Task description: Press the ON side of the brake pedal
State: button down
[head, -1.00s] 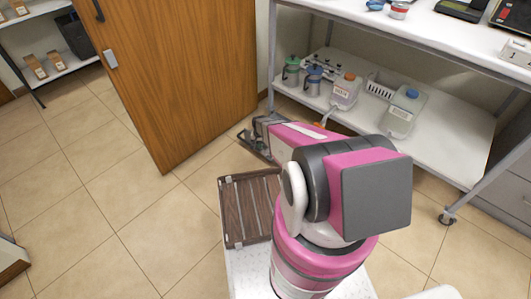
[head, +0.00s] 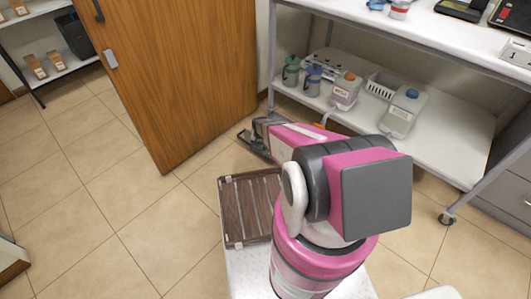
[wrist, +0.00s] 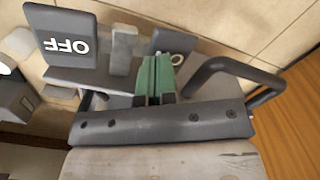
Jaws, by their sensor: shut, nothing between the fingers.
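The brake pedal's OFF side (wrist: 68,42) is a dark grey plate with white lettering, which reads upside down at the upper left of the wrist view. To its right is a second dark plate (wrist: 172,42), apparently the other side.
A wooden cabinet (head: 165,75) stands left of my arm's far end. A white wheeled shelf (head: 440,150) with a white bottle (head: 403,112), jars and a basket is to the right. A bent black bar (wrist: 225,68) is right of the fingers. Floor (head: 90,220) at left is clear.

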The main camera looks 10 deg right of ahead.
jog(key=shift+r, duration=3.35)
jog(key=shift+r, duration=0.1)
